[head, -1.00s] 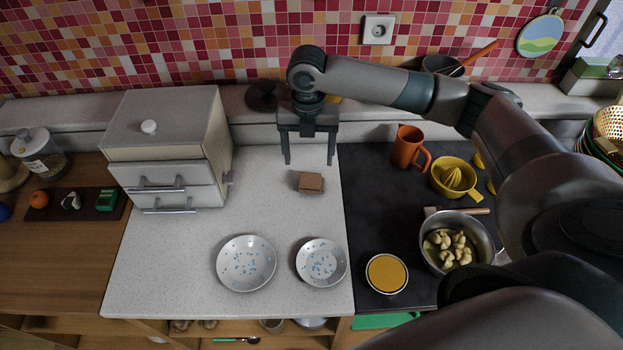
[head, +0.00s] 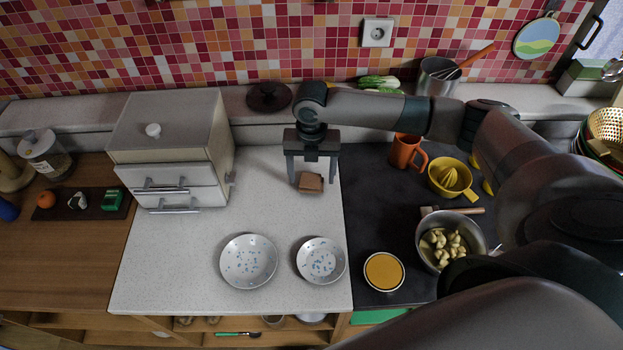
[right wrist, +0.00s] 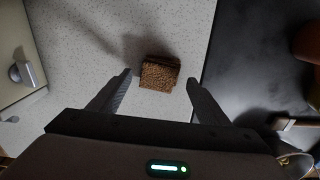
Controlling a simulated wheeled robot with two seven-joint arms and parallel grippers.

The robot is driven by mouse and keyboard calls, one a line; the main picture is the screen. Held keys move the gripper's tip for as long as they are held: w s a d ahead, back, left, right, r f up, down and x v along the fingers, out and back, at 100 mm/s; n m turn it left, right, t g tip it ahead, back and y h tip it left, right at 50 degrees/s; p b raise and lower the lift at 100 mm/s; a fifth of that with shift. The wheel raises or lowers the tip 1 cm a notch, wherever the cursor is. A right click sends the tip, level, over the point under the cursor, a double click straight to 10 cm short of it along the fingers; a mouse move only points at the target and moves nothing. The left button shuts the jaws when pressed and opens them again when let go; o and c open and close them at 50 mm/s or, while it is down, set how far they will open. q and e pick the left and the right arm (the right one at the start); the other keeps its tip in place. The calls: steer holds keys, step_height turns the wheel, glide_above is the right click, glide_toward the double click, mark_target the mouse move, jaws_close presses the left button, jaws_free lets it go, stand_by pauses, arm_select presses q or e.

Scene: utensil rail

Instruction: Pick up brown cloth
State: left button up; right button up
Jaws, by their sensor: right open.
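The brown cloth (head: 310,183) lies folded in a small square on the white speckled counter. In the right wrist view the cloth (right wrist: 159,74) has a rough brown texture and lies just beyond and between my fingertips. My right gripper (head: 312,182) is open, pointing down, with its fingers either side of the cloth in the head view. In the right wrist view my right gripper (right wrist: 160,82) shows a gap around the cloth, and the fingers do not visibly touch it. My left gripper is not in view.
Two speckled bowls (head: 248,286) (head: 321,281) stand in front of the cloth. A small drawer cabinet (head: 175,130) stands to the left. On the dark surface to the right are an orange jug (head: 402,152), a yellow juicer (head: 450,190) and a pot (head: 423,258).

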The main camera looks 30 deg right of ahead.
steer(key=shift+f, duration=1.05)
steer(key=c, duration=1.1)
